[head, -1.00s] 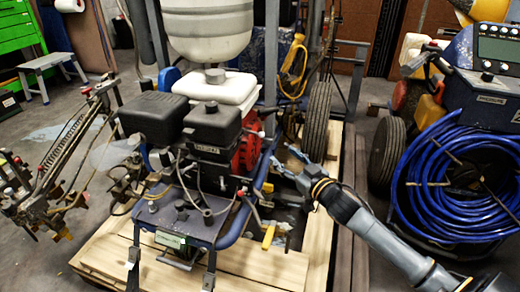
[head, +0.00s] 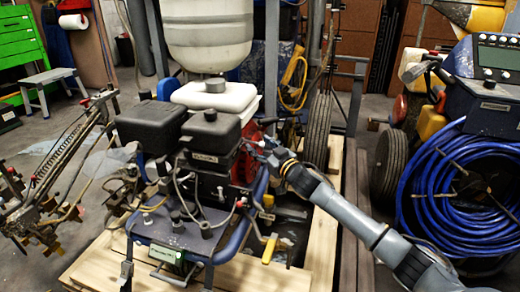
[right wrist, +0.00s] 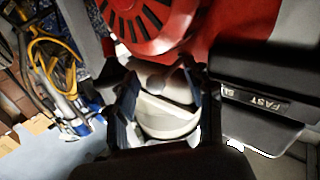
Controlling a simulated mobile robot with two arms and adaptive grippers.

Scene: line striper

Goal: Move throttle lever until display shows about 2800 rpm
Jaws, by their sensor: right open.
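The line striper's engine (head: 212,135) has a black top cover and a red housing (head: 247,160). My right gripper (head: 260,150) is at the engine's right side, close to the red housing. In the right wrist view my right gripper (right wrist: 158,88) is open, with a pale rounded part (right wrist: 165,118) showing between its fingers. A black panel with a FAST label (right wrist: 255,101) is just right of the fingers. I cannot clearly make out the throttle lever. A small greenish display (head: 167,252) sits on the front of the striper; its digits are too small to read. My left gripper is not in view.
A white tank (head: 208,35) stands above the engine. A coil of blue hose (head: 465,195) and a wheel (head: 388,160) are at the right. Wooden pallet boards (head: 325,225) lie under the striper. A yellow-handled lever (head: 269,249) is below my right arm.

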